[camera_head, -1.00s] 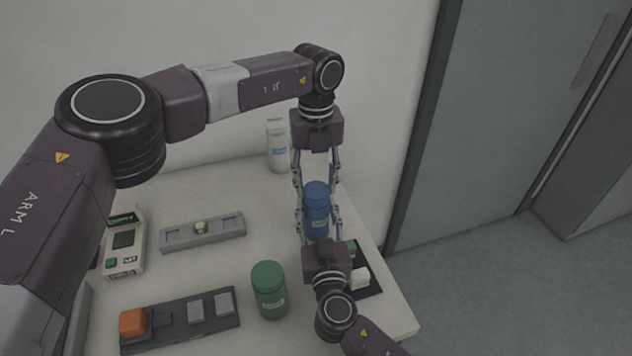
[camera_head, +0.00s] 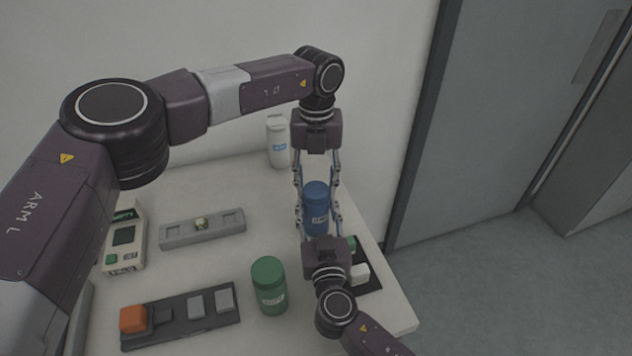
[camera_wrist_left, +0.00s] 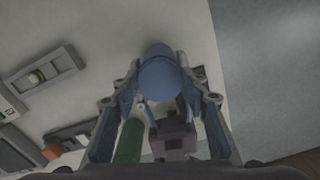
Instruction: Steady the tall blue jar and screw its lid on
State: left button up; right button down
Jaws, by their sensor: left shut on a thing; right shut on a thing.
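The tall blue jar (camera_head: 317,220) stands upright near the right side of the white table, with its blue lid (camera_head: 316,190) at its top. In the left wrist view the lid (camera_wrist_left: 160,80) shows between my left fingers. My left gripper (camera_head: 317,192) reaches in from the back and is shut on the lid. My right gripper (camera_head: 319,222) reaches in from the front and is shut on the jar's body. The fingers hide parts of the jar's sides, and I cannot see the seam between lid and jar clearly.
A green jar (camera_head: 270,287) stands left of my right gripper. A white bottle (camera_head: 278,145) stands behind. A grey holder (camera_head: 178,235), a dark tray (camera_head: 140,340) with blocks and a beige device (camera_head: 124,255) lie left. A dark mat (camera_head: 372,285) with small blocks is close on the right.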

pick_arm(q)
jog(key=m, duration=0.7)
jog(key=shift+d+m, duration=0.1)
jog(key=shift+m, duration=0.2)
jog(key=m, duration=0.5)
jog(key=shift+s, duration=0.1)
jog(key=m, duration=0.5)
jog(key=shift+s+m, duration=0.1)
jog(key=shift+m, duration=0.3)
jog(key=m, duration=1)
jog(key=shift+s+m, duration=0.1)
jog(key=shift+m, duration=0.3)
jog(key=m, duration=1)
jog(key=shift+a+m, duration=0.2)
jog(key=shift+m, duration=0.1)
jog(key=m, duration=0.3)
jog(key=shift+m, duration=0.4)
